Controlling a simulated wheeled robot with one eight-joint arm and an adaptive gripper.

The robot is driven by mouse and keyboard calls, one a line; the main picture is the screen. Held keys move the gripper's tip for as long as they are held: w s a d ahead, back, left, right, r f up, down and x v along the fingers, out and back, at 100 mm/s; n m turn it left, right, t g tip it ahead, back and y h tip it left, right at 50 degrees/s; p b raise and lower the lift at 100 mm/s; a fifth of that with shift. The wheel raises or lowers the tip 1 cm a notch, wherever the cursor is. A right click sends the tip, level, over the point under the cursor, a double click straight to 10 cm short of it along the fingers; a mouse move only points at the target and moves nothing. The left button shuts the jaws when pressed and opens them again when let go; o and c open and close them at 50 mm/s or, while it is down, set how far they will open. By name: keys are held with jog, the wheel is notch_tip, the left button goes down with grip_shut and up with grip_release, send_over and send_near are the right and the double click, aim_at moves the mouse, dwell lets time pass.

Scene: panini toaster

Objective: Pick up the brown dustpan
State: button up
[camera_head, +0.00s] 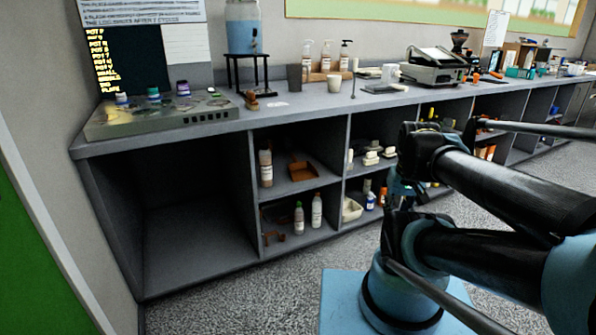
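A brown dustpan-like piece (304,171) lies in the upper shelf compartment under the counter, left of the picture's middle. It looks like a shallow open tray and sits to the right of a brown-tinted bottle. Its far side is hard to make out at this size. My arm fills the right foreground in folded black and blue links, well apart from the dustpan. I cannot make out any gripper fingers, and nothing is seen held.
The bottle (265,167) stands close left of the dustpan. Two white bottles (316,210) and a small brown item (272,237) are in the compartment below. The large left compartment (200,220) is empty. Speckled floor (240,300) is open before the shelves.

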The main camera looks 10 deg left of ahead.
jog(key=w+a+r+n+t+y, duration=0.1)
jog(key=w+a+r, duration=0.15)
jog(key=w, duration=0.75)
jog(key=w+a+r+n+t+y, duration=0.15)
jog(key=w+a, duration=0.25)
jog(key=w, duration=0.6)
jog(key=n+t+y, duration=0.4)
jog(key=t+y, duration=0.1)
jog(key=t, duration=0.1)
send_over(311, 165)
jog(key=s+d, duration=0.9)
jog(key=s, duration=0.3)
notch_tip(311, 165, down, 20)
jog(key=f, duration=0.1)
jog(key=x, duration=1.6)
jog(key=shift+w+a+r, duration=0.25)
jog(key=shift+w+a, duration=0.05)
jog(key=shift+a, duration=0.1)
grip_shut()
